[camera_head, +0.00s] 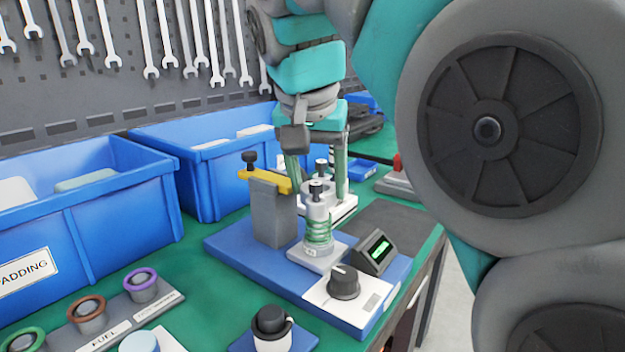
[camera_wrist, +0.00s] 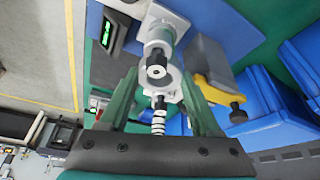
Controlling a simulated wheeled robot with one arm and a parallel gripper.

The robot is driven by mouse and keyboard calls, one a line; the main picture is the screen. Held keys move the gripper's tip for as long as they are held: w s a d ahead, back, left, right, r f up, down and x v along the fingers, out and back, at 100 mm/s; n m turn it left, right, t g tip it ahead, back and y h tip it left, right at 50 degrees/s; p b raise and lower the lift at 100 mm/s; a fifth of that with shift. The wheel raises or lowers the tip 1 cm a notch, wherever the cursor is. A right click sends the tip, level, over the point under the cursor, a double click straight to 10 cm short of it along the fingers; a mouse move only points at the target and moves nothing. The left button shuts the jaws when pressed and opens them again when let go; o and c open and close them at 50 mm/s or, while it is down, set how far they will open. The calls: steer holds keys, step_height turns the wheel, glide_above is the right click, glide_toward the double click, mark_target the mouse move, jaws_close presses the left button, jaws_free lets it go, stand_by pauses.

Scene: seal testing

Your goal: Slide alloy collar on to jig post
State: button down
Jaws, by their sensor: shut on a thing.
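My gripper (camera_head: 318,188) points down over the blue test jig, its two green fingers shut on the light grey alloy collar (camera_head: 318,197). In the wrist view, the collar (camera_wrist: 173,77) sits between the fingertips (camera_wrist: 165,76). The post's round end (camera_wrist: 156,71) shows beside or within the collar in the wrist view. The collar looks at the post's upper part; I cannot tell how far around it.
A grey upright with a yellow arm (camera_head: 268,180) stands close left of the post. A dial (camera_head: 344,281) and a small green display (camera_head: 377,251) sit in front and right. Blue bins (camera_head: 70,220) stand left and behind.

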steer(key=shift+f+b, duration=0.55)
steer(key=shift+f, duration=0.2)
stand_by(1.0)
jaws_free()
stand_by(0.9)
